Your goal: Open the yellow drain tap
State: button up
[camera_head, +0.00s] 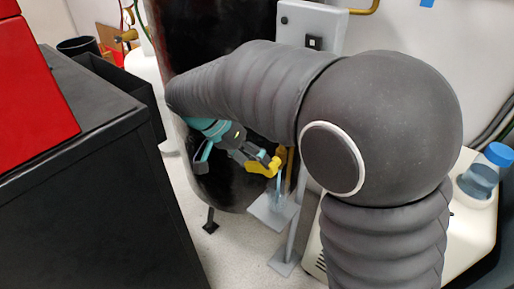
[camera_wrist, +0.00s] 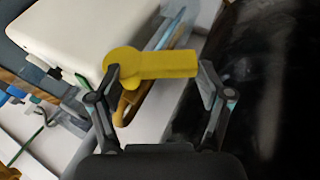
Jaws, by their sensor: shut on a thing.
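The yellow drain tap handle (camera_head: 262,167) shows low on the dark round vessel (camera_head: 225,180) in the head view, beside a brass-coloured fitting (camera_head: 290,160). In the wrist view, the yellow handle (camera_wrist: 160,65) lies crosswise, its rounded end at the left. My gripper (camera_wrist: 160,78) is shut on the handle, with one dark finger at each end of it. In the head view my gripper (camera_head: 240,150) is partly hidden by my own arm. A thin light-blue tube or rod (camera_head: 280,187) stands just below the tap.
A grey stand (camera_head: 272,212) is under the tap. A black cabinet (camera_head: 80,180) with a red box (camera_head: 30,80) fills the left. A white unit with a blue-capped bottle (camera_head: 482,172) is at the right. Pale floor shows between.

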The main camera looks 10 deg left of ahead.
aim_at(253, 164)
jog(key=shift+a, duration=0.1)
jog(key=o, duration=1.6)
jog(key=shift+s, duration=0.1)
jog(key=shift+o, duration=0.2)
jog(key=shift+r, duration=0.15)
notch_tip(253, 164, up, 10)
